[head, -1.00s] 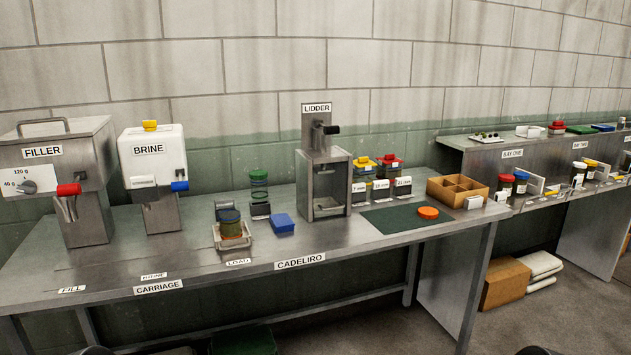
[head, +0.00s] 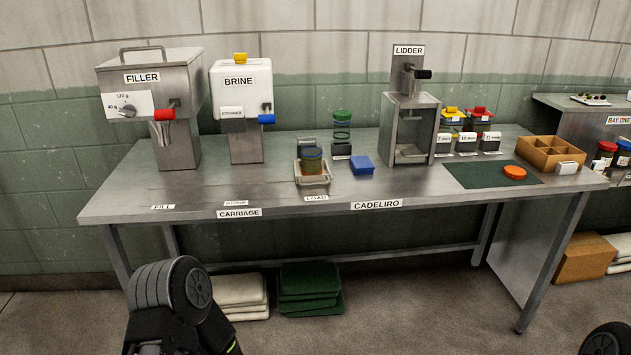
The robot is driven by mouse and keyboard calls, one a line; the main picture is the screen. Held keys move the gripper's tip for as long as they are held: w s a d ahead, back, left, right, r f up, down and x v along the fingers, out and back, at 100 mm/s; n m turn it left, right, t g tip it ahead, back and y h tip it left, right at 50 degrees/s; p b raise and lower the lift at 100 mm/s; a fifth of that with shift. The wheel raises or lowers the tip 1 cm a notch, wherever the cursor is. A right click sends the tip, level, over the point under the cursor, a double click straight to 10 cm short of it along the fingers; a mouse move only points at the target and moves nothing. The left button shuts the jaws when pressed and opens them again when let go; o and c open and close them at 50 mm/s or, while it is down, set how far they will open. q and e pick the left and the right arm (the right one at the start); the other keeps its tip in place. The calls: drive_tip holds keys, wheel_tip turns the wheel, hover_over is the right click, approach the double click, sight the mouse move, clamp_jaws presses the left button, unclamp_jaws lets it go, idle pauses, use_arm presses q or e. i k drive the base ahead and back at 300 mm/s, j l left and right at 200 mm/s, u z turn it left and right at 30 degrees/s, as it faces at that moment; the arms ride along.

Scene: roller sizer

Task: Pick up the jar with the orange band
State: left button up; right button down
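A dark olive jar (head: 312,163) with a bluish rim stands upright in the small metal tray (head: 326,179) at the LOAD label. Some orange shows low around it, but I cannot tell whether this is a band on the jar. Other jars with red and blue lids stand on the far right bench (head: 605,151), and no orange band can be made out on them. Black rounded links of my arms show at the bottom left and the bottom right corner. Neither gripper can be seen, and none is at the jar.
The steel table holds the filler (head: 158,95), brine dispenser (head: 241,92), lidder (head: 410,120), a green-topped clear stack (head: 342,131), a blue block (head: 362,165), a wooden divided box (head: 549,153) and an orange disc (head: 514,172) on a green mat.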

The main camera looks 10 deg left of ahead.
sight(310, 151)
drive_tip(key=i+j, duration=0.25)
drive_tip(key=j, duration=0.15)
drive_tip(key=i+j, duration=0.25)
drive_tip(key=j, duration=0.15)
drive_tip(key=i+j, duration=0.25)
drive_tip(key=j, duration=0.15)
drive_tip(key=z, duration=1.15)
